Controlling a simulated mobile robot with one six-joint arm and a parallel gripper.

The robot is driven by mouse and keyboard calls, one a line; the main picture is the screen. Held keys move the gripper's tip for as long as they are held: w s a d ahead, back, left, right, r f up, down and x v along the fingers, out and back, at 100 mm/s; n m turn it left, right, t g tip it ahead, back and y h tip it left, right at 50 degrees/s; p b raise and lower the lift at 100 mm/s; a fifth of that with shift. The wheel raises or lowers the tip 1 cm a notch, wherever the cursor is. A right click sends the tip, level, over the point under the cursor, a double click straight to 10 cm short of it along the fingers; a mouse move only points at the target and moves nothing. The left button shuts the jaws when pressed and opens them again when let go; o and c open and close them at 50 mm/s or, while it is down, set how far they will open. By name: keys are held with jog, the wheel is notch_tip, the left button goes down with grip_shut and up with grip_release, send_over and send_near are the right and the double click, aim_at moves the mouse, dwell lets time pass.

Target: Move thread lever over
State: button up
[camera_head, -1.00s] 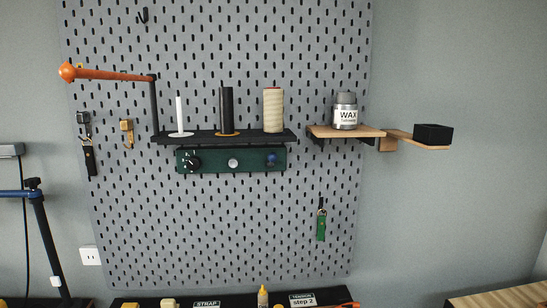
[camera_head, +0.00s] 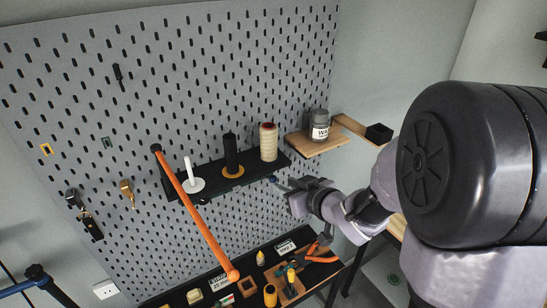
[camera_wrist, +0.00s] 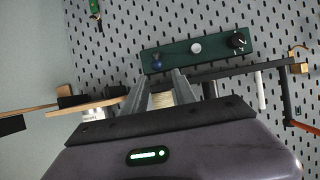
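The thread lever (camera_head: 205,225) is an orange rod with a ball end, on a black post at the left end of the black shelf (camera_head: 245,177). In the head view it slants down and right from the post top. In the wrist view the lever (camera_wrist: 301,126) shows at the right edge, partly cut off. A cream thread spool (camera_head: 268,142) stands on the shelf's right part. My gripper (camera_head: 279,183) is near the shelf's right end, well apart from the lever. In the wrist view its fingers (camera_wrist: 157,90) are apart, with the spool visible between them and nothing clearly held.
A black spool (camera_head: 231,155) and a white spindle (camera_head: 189,172) stand on the shelf. A wax jar (camera_head: 320,125) sits on a wooden shelf to the right. A green panel (camera_wrist: 196,50) with knobs is close to my fingers. Tools lie on the lower bench.

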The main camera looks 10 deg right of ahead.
aim_at(275, 180)
jog(key=x, duration=0.2)
jog(key=b+x, duration=0.1)
jog(key=x, duration=0.2)
jog(key=b+x, duration=0.1)
jog(key=x, duration=0.1)
jog(key=shift+w+d+f, duration=0.15)
jog(key=shift+w+f, duration=0.1)
jog(key=shift+f, duration=0.15)
jog(key=shift+w+d+r, duration=0.1)
jog(key=shift+d, duration=0.05)
jog(key=shift+c, duration=1.3)
grip_shut()
jog(key=shift+s+f+b, duration=0.45)
jog(key=shift+f+b, duration=0.5)
jog(key=shift+b, duration=0.15)
jog(key=shift+f, duration=0.1)
